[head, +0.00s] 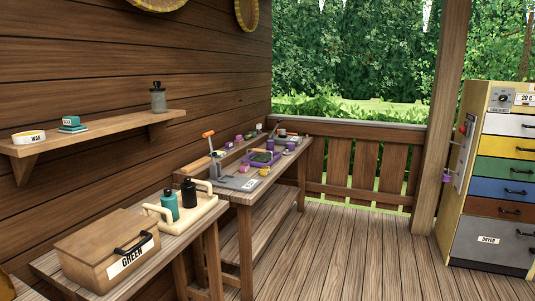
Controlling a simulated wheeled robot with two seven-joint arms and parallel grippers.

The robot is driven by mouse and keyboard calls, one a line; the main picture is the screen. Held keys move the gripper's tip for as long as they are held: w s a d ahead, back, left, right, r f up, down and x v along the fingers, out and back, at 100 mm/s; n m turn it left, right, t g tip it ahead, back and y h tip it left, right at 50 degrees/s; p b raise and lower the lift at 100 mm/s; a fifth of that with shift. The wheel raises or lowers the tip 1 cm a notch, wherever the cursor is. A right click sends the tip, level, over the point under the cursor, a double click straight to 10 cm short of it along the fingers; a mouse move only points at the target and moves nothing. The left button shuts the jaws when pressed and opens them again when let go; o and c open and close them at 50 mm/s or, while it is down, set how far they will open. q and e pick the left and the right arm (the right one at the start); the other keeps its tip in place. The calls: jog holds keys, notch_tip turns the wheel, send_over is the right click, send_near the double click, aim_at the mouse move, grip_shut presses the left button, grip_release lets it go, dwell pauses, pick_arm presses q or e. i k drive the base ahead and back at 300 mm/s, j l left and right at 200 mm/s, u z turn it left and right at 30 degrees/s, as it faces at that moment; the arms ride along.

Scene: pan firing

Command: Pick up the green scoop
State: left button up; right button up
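I cannot make out a green scoop in the head view. A wooden box (95,245) with a black handle and a label reading "GREEN" sits on the near bench at the lower left. Its lid looks shut, so its inside is hidden. Several small items stand on the far bench, among them a purple tray (247,162) with something dark green in it, too small to tell apart. Neither of my grippers is in view.
A cream tray (207,207) holds a teal bottle (169,205) and a black bottle (189,193). A wall shelf (100,130) hangs above. A cabinet with coloured drawers (500,190) stands at the right. The wooden floor (350,255) between is clear.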

aim_at(252, 135)
jog(key=i+l+z, duration=0.4)
jog(key=i, duration=0.5)
jog(key=i+z, duration=0.4)
jog(key=i, duration=2.45)
jog(key=i+u, duration=0.3)
jog(key=i, duration=0.2)
jog(key=i+l+u, duration=0.25)
jog(key=i, duration=0.2)
jog(key=i+l+u, duration=0.3)
jog(key=i, duration=0.15)
jog(key=i+l+u, duration=0.25)
jog(key=i+l, duration=0.05)
jog(key=i, duration=0.15)
